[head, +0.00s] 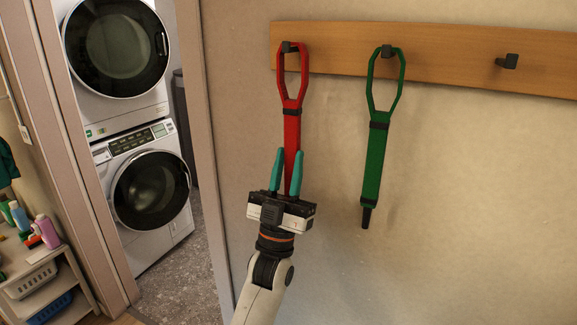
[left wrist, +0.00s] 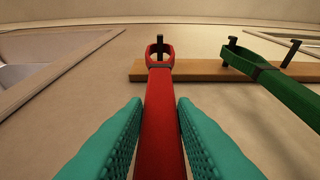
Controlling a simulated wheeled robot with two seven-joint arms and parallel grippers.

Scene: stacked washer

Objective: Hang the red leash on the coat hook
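The red leash (head: 291,128) hangs straight down the wall. Its top loop is around the left black hook (head: 289,47) on the wooden board. The left wrist view also shows the red leash (left wrist: 160,120), with the hook (left wrist: 160,43) standing up through the loop. My left gripper (head: 287,152) has its teal fingers on both sides of the lower strap. Narrow gaps show between the fingertips (left wrist: 158,100) and the strap, so it is open around it. The gripper hides the leash's lower end. My right gripper is in neither view.
A green leash (head: 375,160) hangs on the middle hook (head: 387,51). The right hook (head: 507,61) on the wooden board (head: 450,68) is empty. A door frame and stacked washers (head: 150,190) stand to the left, with a shelf (head: 45,285) of bottles and baskets.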

